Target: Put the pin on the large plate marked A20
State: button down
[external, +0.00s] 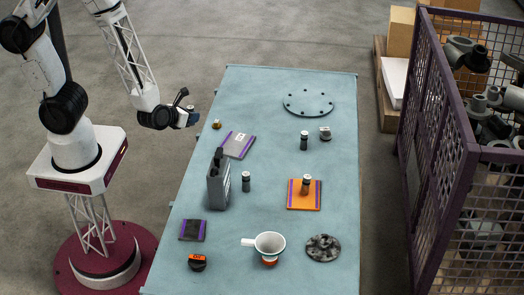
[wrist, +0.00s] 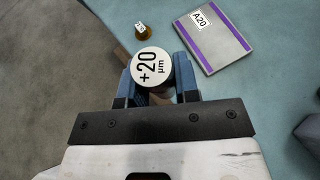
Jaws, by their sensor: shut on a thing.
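My gripper (wrist: 155,88) is shut on a pin (wrist: 153,65) whose round white top reads "+20 µm". In the external view my gripper (external: 190,117) is in the air by the table's left edge; the held pin is hard to make out there. The large grey plate marked A20 (wrist: 222,47), with a purple stripe, lies to the right of the held pin in the wrist view. In the external view this plate (external: 234,151) lies flat on the table's left side, nothing standing on it, apart from my gripper.
The blue-green table (external: 270,110) also bears a grey holder (external: 218,187), other pins (external: 246,182), an orange plate (external: 296,203) with a pin on it, a small dark plate (external: 189,232), a cup (external: 270,243) and a small brass piece (external: 216,124). A mesh cage (external: 430,130) stands right.

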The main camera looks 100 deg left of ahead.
notch_tip(320, 180, down, 6)
jog(key=shift+r, duration=0.1)
jog(key=shift+w, duration=0.15)
dwell(0.4)
send_over(237, 144)
jog(key=shift+a+f, duration=0.1)
jog(key=shift+f, duration=0.65)
jog(key=shift+f, duration=1.75)
jog(key=shift+f, duration=0.15)
jog(key=c, duration=0.8)
grip_release()
jog(key=shift+c, duration=0.2)
